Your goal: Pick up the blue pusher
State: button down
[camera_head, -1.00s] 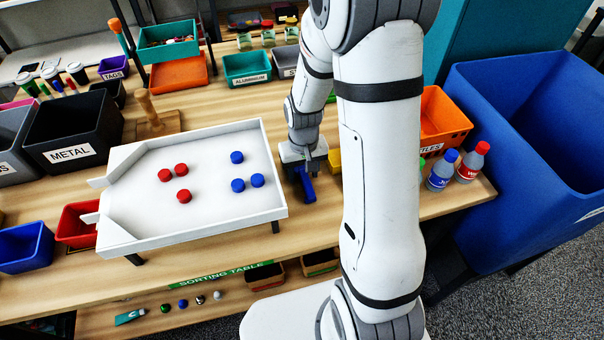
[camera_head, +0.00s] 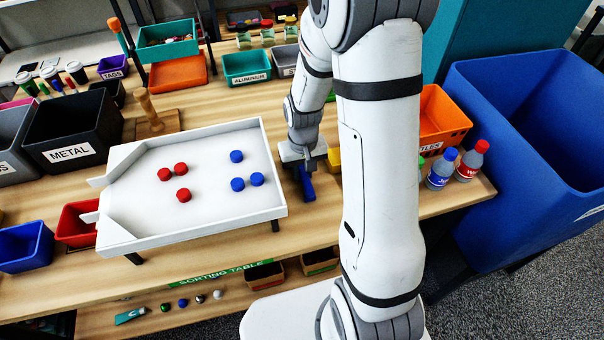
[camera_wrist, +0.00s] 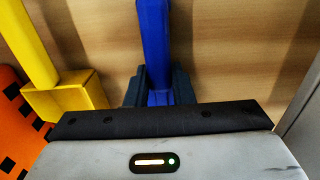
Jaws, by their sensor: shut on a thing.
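The blue pusher (camera_head: 307,185) is at the right side of the white tray, beside its right wall. In the wrist view the blue pusher (camera_wrist: 153,45) runs straight out from between the dark fingers of my gripper (camera_wrist: 157,88). The fingers are shut on it, one on each side. In the head view my gripper (camera_head: 300,168) is over the pusher and partly hides it. The pusher looks close to the table top; I cannot tell whether it touches.
The white tray (camera_head: 120,225) holds several red and blue pucks. A yellow tool (camera_wrist: 65,92) stands left of my gripper in the wrist view, near an orange crate (camera_wrist: 15,125). Bottles (camera_head: 441,170) and a large blue bin (camera_head: 480,110) are at the right.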

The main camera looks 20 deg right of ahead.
aim_at(303, 171)
notch_tip(303, 171, up, 10)
jog(key=shift+b, duration=0.3)
dwell(0.3)
jog(key=c, duration=1.9)
grip_release()
grip_shut()
jog(key=shift+s, duration=0.1)
